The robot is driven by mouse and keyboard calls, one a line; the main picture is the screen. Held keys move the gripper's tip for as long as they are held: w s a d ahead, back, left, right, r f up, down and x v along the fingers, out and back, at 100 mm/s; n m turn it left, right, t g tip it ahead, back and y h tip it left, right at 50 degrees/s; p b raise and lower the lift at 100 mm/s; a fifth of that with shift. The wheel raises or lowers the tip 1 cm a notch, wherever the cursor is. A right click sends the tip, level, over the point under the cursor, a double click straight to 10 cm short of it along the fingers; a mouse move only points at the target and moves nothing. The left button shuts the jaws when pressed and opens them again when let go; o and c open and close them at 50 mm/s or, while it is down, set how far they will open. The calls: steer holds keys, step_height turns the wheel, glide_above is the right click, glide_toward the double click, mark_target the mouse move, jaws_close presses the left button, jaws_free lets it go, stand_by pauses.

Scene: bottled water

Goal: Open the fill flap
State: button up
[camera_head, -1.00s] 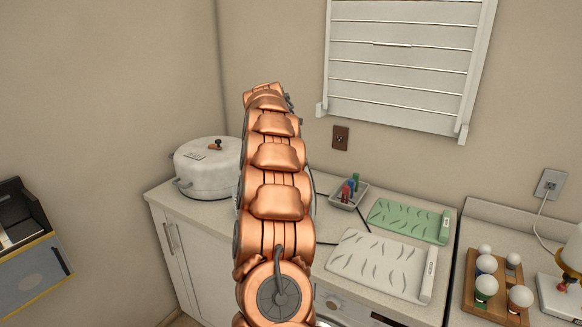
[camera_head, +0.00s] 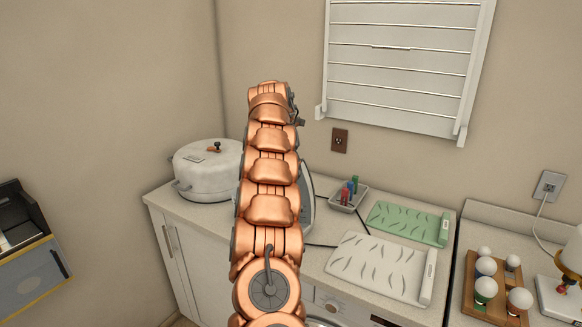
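My copper arm rises through the middle of the view and covers much of the counter behind it. My gripper is hidden behind the arm; only small dark parts show beside the arm's upper end, and I cannot tell what they belong to. A grey, pointed, upright thing that looks like an iron (camera_head: 308,200) stands on the counter, partly hidden by the arm. Only its right side shows. No fill flap is visible, so I cannot tell its state.
A white lidded pot (camera_head: 204,172) stands left on the counter (camera_head: 322,232). To the right are a small tray (camera_head: 347,199) with coloured items, a green board (camera_head: 408,222), a white board (camera_head: 380,266) and a wooden bulb holder (camera_head: 490,303). A folded rack (camera_head: 400,65) hangs above.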

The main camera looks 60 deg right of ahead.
stand_by(0.3)
steer(key=o, duration=0.9)
steer(key=v, duration=0.7)
steer(key=shift+r, duration=0.15)
